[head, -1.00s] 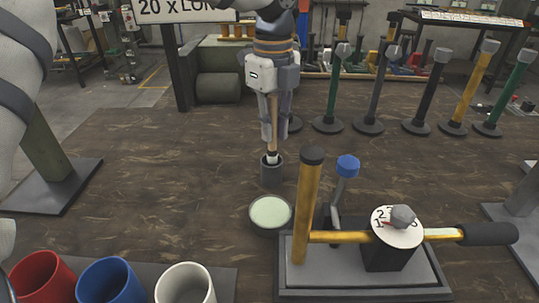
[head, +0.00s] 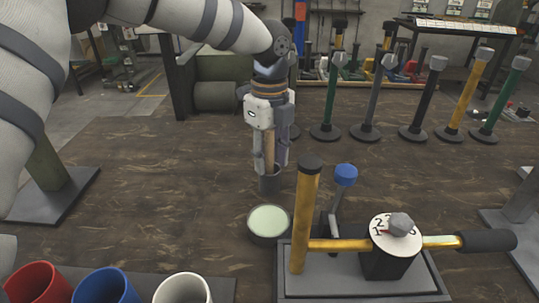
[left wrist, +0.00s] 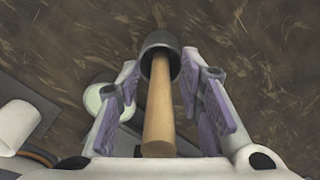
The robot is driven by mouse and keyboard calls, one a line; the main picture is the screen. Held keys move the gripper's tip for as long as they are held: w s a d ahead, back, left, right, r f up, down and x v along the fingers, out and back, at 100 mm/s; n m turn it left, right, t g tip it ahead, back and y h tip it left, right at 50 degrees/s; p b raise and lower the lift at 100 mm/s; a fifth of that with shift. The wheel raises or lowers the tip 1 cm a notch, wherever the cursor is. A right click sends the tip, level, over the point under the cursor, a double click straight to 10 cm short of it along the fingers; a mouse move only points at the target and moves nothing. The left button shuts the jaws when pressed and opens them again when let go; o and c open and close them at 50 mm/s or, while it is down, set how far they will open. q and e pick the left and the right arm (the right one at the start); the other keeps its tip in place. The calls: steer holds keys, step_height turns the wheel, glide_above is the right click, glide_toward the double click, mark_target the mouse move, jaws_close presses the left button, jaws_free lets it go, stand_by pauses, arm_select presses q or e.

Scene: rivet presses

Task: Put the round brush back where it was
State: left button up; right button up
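The round brush shows as a wooden handle (left wrist: 159,115) standing upright in a dark grey cup (head: 270,182). Its bristle end is hidden inside the cup. My left gripper (head: 270,168) points down over the cup, its fingertips near the cup's rim. In the left wrist view its fingers stand apart on both sides of the handle, with a gap on each side. My right gripper is not in view.
A pale green dish (head: 269,219) sits just in front of the cup. A press with a yellow post (head: 306,215) stands at the front right. Red, blue and white cups (head: 183,289) stand at the front left. Several posts on round bases line the back right.

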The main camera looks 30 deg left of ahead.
arm_select(q)
step_height(320, 180, up, 12)
steer(key=shift+w+r, duration=0.1)
steer(key=shift+r, duration=0.05)
stand_by(0.4)
